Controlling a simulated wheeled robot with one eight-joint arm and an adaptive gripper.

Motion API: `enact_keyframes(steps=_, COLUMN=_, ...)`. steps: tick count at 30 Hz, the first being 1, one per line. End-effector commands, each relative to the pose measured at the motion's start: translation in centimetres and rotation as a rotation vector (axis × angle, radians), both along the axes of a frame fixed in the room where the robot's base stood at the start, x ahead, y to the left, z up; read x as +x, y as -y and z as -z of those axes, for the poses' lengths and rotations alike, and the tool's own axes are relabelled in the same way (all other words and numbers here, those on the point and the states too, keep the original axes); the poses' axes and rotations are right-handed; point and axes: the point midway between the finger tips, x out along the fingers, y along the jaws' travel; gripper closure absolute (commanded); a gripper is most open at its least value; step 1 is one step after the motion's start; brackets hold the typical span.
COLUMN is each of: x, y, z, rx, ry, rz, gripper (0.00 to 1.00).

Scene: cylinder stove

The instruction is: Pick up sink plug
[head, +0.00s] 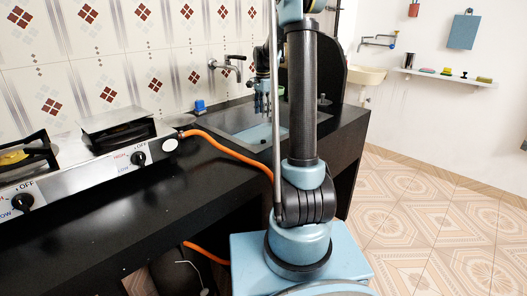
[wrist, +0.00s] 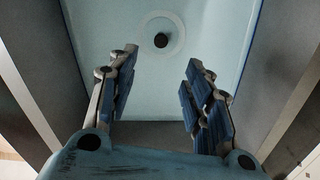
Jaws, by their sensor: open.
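In the wrist view, a small dark round spot (wrist: 161,40) sits at the centre of a pale drain ring (wrist: 178,23) in the light blue sink floor. It looks like the sink plug, but I cannot tell it surely from an open drain hole. My gripper (wrist: 161,60) is open and empty, its fingers apart below the spot in the picture, pointing toward the sink floor. In the head view my gripper (head: 262,102) hangs over the sink (head: 226,128), partly behind my own arm. The sink floor's drain is hidden there.
A wall tap (head: 228,66) reaches over the sink. A blue object (head: 199,106) stands at the sink's back left, and a small dark object (head: 323,100) stands at its right. A gas stove (head: 90,165) with an orange hose (head: 230,149) fills the counter's left.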

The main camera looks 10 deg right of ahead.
Motion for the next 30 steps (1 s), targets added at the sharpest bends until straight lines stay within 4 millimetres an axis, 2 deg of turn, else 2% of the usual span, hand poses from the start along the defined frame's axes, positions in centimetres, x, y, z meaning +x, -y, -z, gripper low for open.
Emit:
enact_keyframes(steps=6, x=0.1, y=0.8, z=3.4, rx=0.000, ry=0.000, rz=0.010, gripper=0.54)
enact_keyframes(steps=18, x=0.0, y=1.1, z=10.1, rx=0.000, ry=0.000, rz=0.013, gripper=0.54)
enact_keyframes(steps=30, x=0.2, y=1.0, z=13.2, rx=0.000, ry=0.000, rz=0.013, gripper=0.54)
